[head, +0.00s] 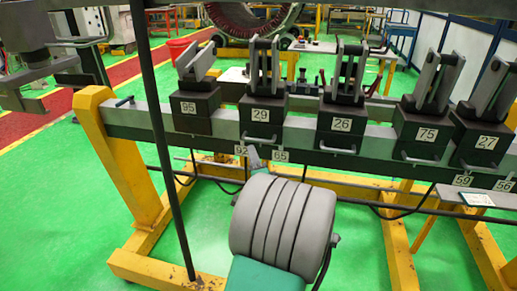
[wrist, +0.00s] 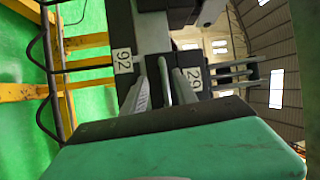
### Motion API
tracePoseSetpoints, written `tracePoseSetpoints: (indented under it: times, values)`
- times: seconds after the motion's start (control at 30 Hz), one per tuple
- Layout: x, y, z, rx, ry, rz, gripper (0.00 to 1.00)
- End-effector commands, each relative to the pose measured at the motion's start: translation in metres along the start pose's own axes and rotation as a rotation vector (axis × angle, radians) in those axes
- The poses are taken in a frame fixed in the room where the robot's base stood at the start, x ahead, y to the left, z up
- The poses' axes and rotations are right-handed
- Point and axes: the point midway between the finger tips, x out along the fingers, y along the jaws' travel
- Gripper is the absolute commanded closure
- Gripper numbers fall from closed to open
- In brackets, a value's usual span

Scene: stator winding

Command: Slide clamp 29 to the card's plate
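Clamp 29 (head: 261,115) is a dark block with upright grey jaws, on the grey beam (head: 228,125) between clamps 95 and 26. Its label also shows in the wrist view (wrist: 192,78). Number plates 92 (head: 240,150) and 65 (head: 281,156) are on the beam's front below it; plates 59 (head: 463,181) and 56 (head: 502,185) are farther right. A small white card (head: 477,199) lies at the right; its writing is unreadable. My gripper (wrist: 163,85) is at clamp 29's front, its fingers apart on either side of a thin grey bar, seemingly the clamp's handle. Contact is unclear.
Clamps 95 (head: 196,108), 26 (head: 341,125), 75 (head: 424,130) and 27 (head: 484,142) share the beam. Clamp 26 stands close to the right of 29. A yellow frame (head: 125,165) supports the beam. Black cables hang below.

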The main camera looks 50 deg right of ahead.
Motion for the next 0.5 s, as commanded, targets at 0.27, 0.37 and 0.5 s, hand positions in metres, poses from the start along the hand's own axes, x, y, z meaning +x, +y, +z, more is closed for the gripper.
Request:
tracePoseSetpoints:
  times: [0.27, 0.37, 0.5]
  values:
    - [0.021, -0.005, -0.031, 0.051, 0.081, -0.033, 0.66]
    - [0.041, -0.006, -0.033, 0.050, 0.080, -0.032, 0.66]
    - [0.063, -0.005, -0.035, 0.050, 0.081, -0.030, 0.66]
